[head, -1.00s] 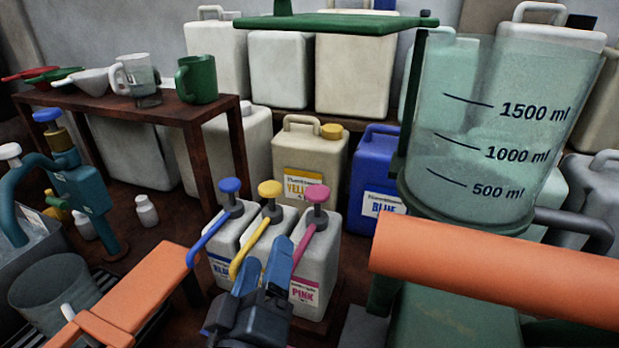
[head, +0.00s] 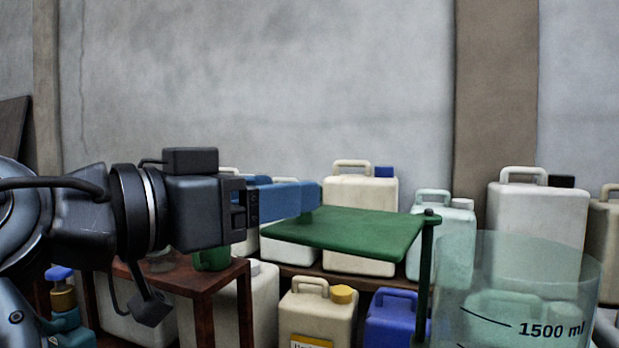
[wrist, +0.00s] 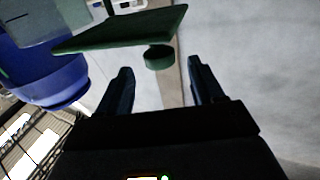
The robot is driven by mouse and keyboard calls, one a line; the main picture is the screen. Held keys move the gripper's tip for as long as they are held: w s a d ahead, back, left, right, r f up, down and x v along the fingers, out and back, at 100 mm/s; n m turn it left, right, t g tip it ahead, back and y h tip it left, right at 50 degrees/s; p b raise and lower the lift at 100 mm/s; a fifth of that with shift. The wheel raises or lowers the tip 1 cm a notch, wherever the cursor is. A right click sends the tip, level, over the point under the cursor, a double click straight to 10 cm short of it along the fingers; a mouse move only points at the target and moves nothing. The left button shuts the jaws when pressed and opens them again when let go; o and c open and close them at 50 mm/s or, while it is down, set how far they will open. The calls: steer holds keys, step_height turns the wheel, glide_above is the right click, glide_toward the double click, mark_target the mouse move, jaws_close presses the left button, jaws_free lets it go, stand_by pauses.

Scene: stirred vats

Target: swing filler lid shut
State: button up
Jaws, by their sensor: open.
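The filler lid (head: 345,235) is a flat green plate, level in the head view, at the top of a dark green post (head: 426,275). It extends left of the clear measuring vessel (head: 515,295), whose open top shows uncovered. My gripper (head: 316,197) is at the lid's far left end, its blue fingers overlapping that end in the picture. In the wrist view the fingers (wrist: 160,75) are spread and empty. The lid (wrist: 125,30) lies ahead, with a short round green piece (wrist: 158,58) by its edge, between the finger lines and just past the tips. Contact cannot be told.
Several jerrycans stand behind and below the lid, including a cream one with a yellow cap (head: 318,315) and a blue one (head: 392,318). A brown table (head: 205,280) stands below my arm, with a green mug (head: 211,260). The space above the lid is clear.

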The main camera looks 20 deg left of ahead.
mark_target(317, 219)
steer(key=p+x, duration=0.1)
steer(key=x, duration=0.6)
steer(key=shift+a, duration=0.1)
steer(key=shift+s, duration=0.1)
jaws_close()
stand_by(0.4)
